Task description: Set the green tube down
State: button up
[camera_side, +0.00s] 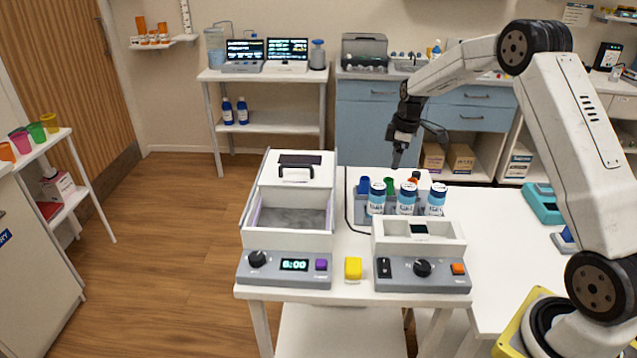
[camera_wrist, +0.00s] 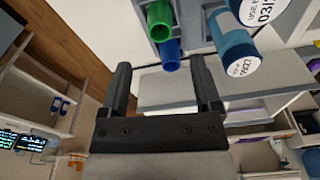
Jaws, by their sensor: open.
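The green tube (camera_side: 389,187) stands in a grey rack (camera_side: 360,210) on the white table, partly hidden behind the labelled bottles. It also shows in the wrist view (camera_wrist: 160,20), near the top, beside a blue tube (camera_wrist: 169,55). The blue tube appears in the side view too (camera_side: 364,184), left of the green one. My gripper (camera_side: 397,160) is above and close to the rack, pointing down. In the wrist view my gripper (camera_wrist: 160,66) has its two fingers wide apart, with nothing held between them. The green tube lies beyond the fingertips there.
Several white-and-blue bottles (camera_side: 407,198) stand in front of the tubes. A water-bath box (camera_side: 292,215) with a raised lid is to the left, and a grey device (camera_side: 423,270) is in front. A yellow block (camera_side: 353,268) sits between them. The table's right side has free room.

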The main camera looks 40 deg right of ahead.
aim_at(393, 182)
jog(key=shift+s+d+r, duration=0.1)
jog(key=shift+s+r, duration=0.05)
jog(key=shift+r, duration=1.35)
jog(key=s+a, duration=0.1)
jog(key=a, duration=0.2)
jog(key=s+a+m, duration=0.1)
jog(key=a, duration=0.2)
jog(key=s+a+m, duration=0.1)
jog(key=s+a, duration=0.1)
jog(key=a, duration=0.1)
jog(key=shift+a+r+h, duration=0.1)
jog(key=shift+r+h, duration=0.2)
jog(key=s+a+f+m+t, duration=0.1)
jog(key=s+a+m, duration=0.4)
jog(key=s+a, duration=0.9)
jog(key=s+f, duration=0.1)
jog(key=s, duration=0.2)
jog(key=shift+s, duration=0.3)
jog(key=shift+f, duration=0.1)
